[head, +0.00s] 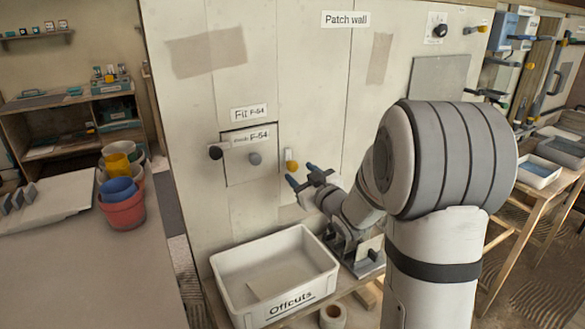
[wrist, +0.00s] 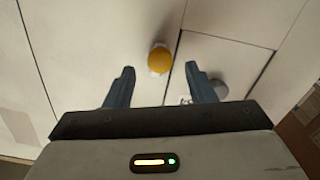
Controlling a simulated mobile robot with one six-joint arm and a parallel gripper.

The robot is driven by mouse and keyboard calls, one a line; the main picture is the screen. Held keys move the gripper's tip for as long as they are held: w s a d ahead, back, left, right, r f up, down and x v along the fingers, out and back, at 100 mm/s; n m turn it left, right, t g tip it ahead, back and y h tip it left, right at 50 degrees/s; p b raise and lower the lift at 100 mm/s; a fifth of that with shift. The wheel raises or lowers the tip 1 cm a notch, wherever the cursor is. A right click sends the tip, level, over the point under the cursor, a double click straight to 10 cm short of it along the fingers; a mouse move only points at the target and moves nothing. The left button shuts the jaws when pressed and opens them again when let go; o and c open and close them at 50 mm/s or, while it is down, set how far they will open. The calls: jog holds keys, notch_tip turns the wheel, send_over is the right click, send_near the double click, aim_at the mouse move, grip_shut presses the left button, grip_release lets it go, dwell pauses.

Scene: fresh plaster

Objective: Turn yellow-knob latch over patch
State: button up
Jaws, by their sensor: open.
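The yellow-knob latch (head: 291,164) is on the wall just right of the square patch (head: 236,174). Its pale bar looks upright, alongside the patch edge. In the wrist view its yellow knob (wrist: 159,60) is just beyond my fingertips, roughly between them, beside the seam of the patch (wrist: 222,55). The patch has a grey knob (head: 255,159), partly hidden behind a finger in the wrist view (wrist: 219,89). A black-knob latch (head: 215,152) sits at its left edge. My gripper (head: 302,176) is open and empty, below and right of the yellow knob; it also shows in the wrist view (wrist: 159,82).
A white Offcuts bin (head: 236,262) stands on the bench below the patch. A grey fixture (head: 366,262) is right of it, below my arm. Stacked pots (head: 123,212) stand on the left table.

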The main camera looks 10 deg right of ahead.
aim_at(295, 168)
jog(key=x, duration=0.5)
jog(key=c, duration=1)
